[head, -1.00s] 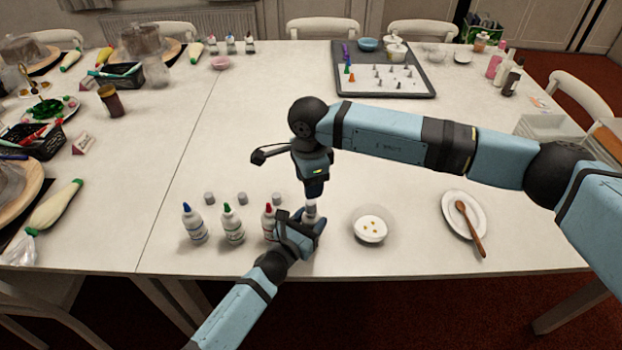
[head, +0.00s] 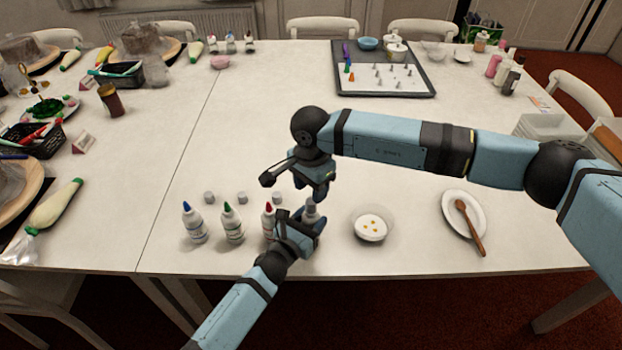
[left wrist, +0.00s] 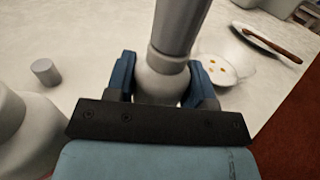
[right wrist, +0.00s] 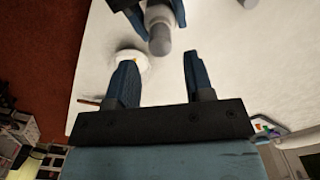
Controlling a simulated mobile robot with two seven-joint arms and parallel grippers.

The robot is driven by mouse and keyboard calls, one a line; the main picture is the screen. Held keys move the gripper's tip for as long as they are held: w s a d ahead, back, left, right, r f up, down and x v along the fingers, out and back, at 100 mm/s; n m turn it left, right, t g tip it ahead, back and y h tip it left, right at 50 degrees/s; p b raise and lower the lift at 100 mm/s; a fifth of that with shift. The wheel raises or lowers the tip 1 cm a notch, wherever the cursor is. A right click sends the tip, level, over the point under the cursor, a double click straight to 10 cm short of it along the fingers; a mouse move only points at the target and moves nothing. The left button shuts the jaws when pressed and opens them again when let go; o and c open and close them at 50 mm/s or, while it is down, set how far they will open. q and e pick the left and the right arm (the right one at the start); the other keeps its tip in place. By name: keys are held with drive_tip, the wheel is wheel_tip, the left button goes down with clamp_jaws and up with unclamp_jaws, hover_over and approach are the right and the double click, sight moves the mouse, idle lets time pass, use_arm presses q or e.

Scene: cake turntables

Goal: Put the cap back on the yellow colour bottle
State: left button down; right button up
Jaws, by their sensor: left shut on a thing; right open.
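The bottle in my left gripper (head: 307,226) is white and upright, and its coloured tip is hidden, so I cannot see that it is yellow. In the left wrist view, the fingers close around the white bottle (left wrist: 160,83). A grey cap (head: 309,206) sits on top of it, over the tip; it also shows in the left wrist view (left wrist: 180,25) and the right wrist view (right wrist: 160,42). I cannot tell how firmly it is seated. My right gripper (right wrist: 157,62) is open and empty, just clear of the cap.
White bottles with blue (head: 194,224), green (head: 232,225) and red (head: 267,220) tips stand left of the held bottle. Three loose grey caps (head: 208,197) lie behind them. A bowl (head: 370,228) and a plate with a wooden spoon (head: 455,226) are to the right.

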sight(311, 200)
wheel_tip(311, 200, down, 6)
drive_tip(key=shift+r, duration=0.15)
idle(0.3)
clamp_jaws()
drive_tip(key=m, duration=1.5)
drive_tip(key=shift+o, duration=0.4)
unclamp_jaws()
